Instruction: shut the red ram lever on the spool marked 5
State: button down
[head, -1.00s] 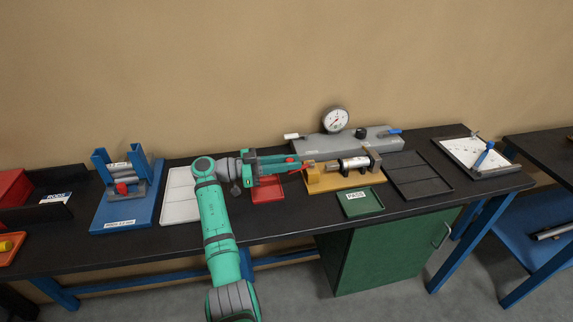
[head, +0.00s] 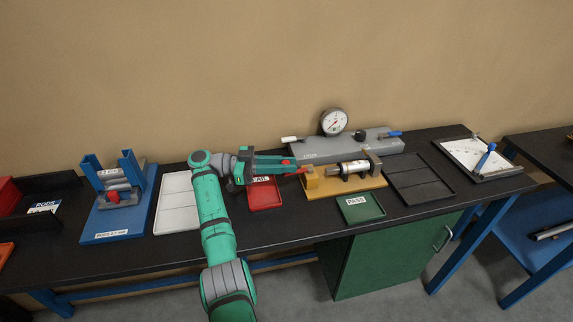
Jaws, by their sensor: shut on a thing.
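The spool (head: 353,167) is a silver cylinder lying on its side in a yellow fixture (head: 345,187) with a brown end block. The mark 5 is not legible. The red ram lever (head: 303,170) shows as a short red piece at the left of the fixture, above its yellow block. My gripper (head: 297,168) reaches in from the left, and its fingertips are shut on the lever's left end. The fingers hide part of the lever.
A red FAIL tray (head: 265,198) lies under my gripper, and a green PASS tray (head: 372,213) sits in front of the fixture. A grey gauge bench (head: 320,151) stands behind. A black tray (head: 420,187) is to the right, and a white tray (head: 168,212) left.

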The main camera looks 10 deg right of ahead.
jog(key=c, duration=1.6)
grip_release()
jog(key=shift+d+f, duration=0.1)
jog(key=shift+d, duration=0.25)
jog(key=shift+a, duration=0.25)
jog(key=shift+r, duration=0.3)
notch_tip(320, 180, up, 3)
jog(key=shift+s, duration=0.15)
jog(key=s+r, duration=0.3)
jog(key=s, duration=0.1)
jog(key=s+a+r, duration=0.1)
jog(key=s+r, duration=0.2)
jog(key=s, duration=0.2)
jog(key=s+r, duration=0.3)
jog(key=s, duration=0.1)
jog(key=shift+s+a+r, duration=0.25)
jog(key=shift+s+a, duration=0.05)
jog(key=shift+a, duration=0.1)
